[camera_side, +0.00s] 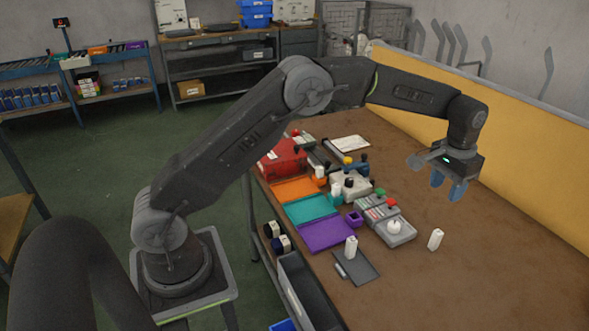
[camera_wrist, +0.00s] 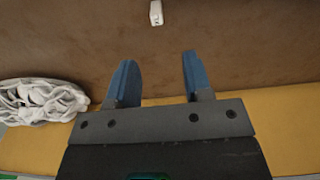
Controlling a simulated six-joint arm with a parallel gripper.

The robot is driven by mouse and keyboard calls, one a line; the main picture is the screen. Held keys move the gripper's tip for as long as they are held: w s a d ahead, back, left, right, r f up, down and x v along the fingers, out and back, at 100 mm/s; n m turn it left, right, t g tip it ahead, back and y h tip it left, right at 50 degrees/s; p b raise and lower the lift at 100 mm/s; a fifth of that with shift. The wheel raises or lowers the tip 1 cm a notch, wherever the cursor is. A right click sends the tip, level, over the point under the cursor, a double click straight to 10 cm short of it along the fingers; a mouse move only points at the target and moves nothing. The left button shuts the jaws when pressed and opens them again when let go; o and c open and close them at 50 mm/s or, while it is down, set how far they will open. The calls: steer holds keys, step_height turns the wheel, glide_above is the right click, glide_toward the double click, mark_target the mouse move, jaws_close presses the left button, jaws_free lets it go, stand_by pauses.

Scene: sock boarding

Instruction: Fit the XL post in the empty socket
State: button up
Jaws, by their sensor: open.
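A white post (camera_side: 435,239) is on the brown table at the right, apart from other things; I cannot tell if it stands or lies. A small white block-like thing with a dark mark, probably this post (camera_wrist: 156,13), shows at the top of the wrist view. Another white post (camera_side: 351,247) stands upright on a dark grey plate (camera_side: 362,272) near the table's front edge. No size marking is readable, and I cannot make out an empty socket. My gripper (camera_side: 448,187) is above the table near the yellow panel. Its blue fingers (camera_wrist: 157,58) are apart with nothing between them.
Orange, teal (camera_side: 308,209) and purple (camera_side: 327,234) trays line the table's left edge. A grey unit (camera_side: 396,232) with a white knob stands between the posts. A yellow panel (camera_side: 520,130) borders the back. White cloth (camera_wrist: 40,100) shows in the wrist view. The table's right is bare.

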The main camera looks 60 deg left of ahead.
steer(key=s+a+r+t, duration=0.1)
steer(key=s+a+r, duration=0.1)
steer(key=s+r, duration=0.55)
steer(key=s+a+r+t, duration=0.1)
steer(key=s+a+r, duration=0.1)
steer(key=s+r, duration=0.55)
steer(key=s+a+f+t, duration=0.1)
steer(key=s, duration=0.9)
steer(key=s+f+t, duration=0.2)
steer(key=s, duration=0.8)
steer(key=shift+s+a, duration=0.3)
steer(key=shift+a, duration=0.05)
steer(key=shift+o, duration=0.5)
steer(key=shift+s+f, duration=0.3)
steer(key=shift+s, duration=0.15)
